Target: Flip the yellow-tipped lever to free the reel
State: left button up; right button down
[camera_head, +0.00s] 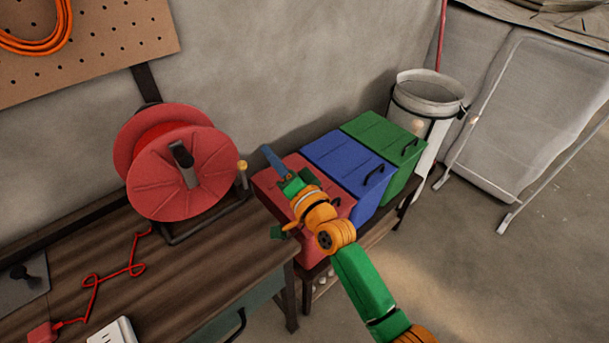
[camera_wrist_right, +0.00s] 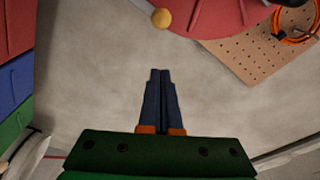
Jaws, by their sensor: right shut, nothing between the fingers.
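The red reel (camera_head: 160,185) stands on its frame on the wooden workbench; part of it also shows at the top of the right wrist view (camera_wrist_right: 225,18). The lever's yellow tip (camera_head: 242,165) sticks up at the reel's right side. In the right wrist view the round yellow tip (camera_wrist_right: 161,18) is beyond my fingertips, with a clear gap. My right gripper (camera_head: 266,150) is shut and empty, just right of the lever in the head view. Its blue fingers lie together in the wrist view (camera_wrist_right: 159,74). My left gripper is not in view.
Red (camera_head: 272,182), blue (camera_head: 345,165) and green (camera_head: 385,148) bins stand right of the bench (camera_head: 150,300), under and behind my right arm. A white bucket (camera_head: 428,92) is behind them. A red cord (camera_head: 105,281) lies on the bench. A pegboard (camera_head: 110,45) hangs behind.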

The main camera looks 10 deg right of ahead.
pick_arm(q)
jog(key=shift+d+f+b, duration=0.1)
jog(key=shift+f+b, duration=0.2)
jog(key=shift+b, duration=0.15)
pick_arm(e)
jog(key=v, duration=1)
jog(key=shift+d, duration=0.2)
jog(key=shift+a+f, duration=0.1)
jog(key=shift+f, duration=0.05)
